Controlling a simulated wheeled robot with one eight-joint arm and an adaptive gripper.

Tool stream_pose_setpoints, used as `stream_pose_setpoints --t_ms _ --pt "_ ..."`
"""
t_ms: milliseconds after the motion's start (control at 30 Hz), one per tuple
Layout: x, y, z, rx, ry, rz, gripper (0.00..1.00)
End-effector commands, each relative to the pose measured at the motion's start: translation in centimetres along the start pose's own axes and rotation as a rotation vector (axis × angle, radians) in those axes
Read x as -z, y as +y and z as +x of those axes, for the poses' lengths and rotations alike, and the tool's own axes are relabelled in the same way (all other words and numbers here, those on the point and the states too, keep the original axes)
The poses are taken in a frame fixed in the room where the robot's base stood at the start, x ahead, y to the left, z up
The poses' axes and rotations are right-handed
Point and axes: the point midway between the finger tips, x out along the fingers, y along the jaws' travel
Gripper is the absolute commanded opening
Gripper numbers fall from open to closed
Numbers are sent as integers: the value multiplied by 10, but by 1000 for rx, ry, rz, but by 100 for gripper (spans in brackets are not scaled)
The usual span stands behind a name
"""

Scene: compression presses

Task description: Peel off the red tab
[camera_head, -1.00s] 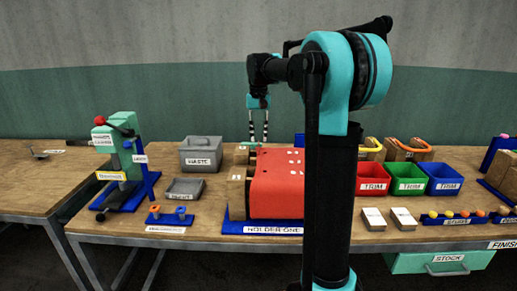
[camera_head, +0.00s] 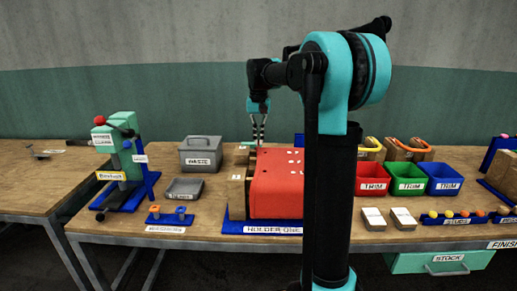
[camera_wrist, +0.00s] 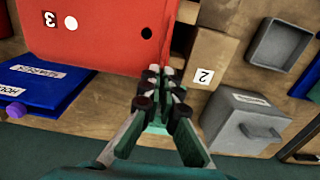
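A large red piece (camera_head: 276,185) sits on the blue base labelled HOLDER ONE (camera_head: 262,228), with tan blocks (camera_head: 236,195) at its left. It has small white marks on top. In the wrist view the red piece (camera_wrist: 95,35) shows a white disc and a dark hole. I cannot pick out a separate small red tab. My gripper (camera_head: 259,142) is at the back left edge of the red piece. In the wrist view my fingertips (camera_wrist: 160,75) are close together beside its edge and a tan block marked 2 (camera_wrist: 208,55). I cannot tell whether they touch or hold anything.
A grey WASTE bin (camera_head: 201,160) and a shallow grey tray (camera_head: 184,190) stand to the left. A teal press (camera_head: 124,150) is farther left. Red, green and blue TRIM bins (camera_head: 408,187) stand to the right. Bare wood (camera_head: 205,215) shows in front of the tray.

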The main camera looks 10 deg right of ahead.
Motion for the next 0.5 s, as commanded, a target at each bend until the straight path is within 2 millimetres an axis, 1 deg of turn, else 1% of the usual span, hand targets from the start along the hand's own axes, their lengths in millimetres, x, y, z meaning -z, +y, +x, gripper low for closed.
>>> stream_pose_setpoints --t_ms 333,500 --pt "0 0 -5 0 0 0 0" --pt "0 0 -14 0 0 0 0"
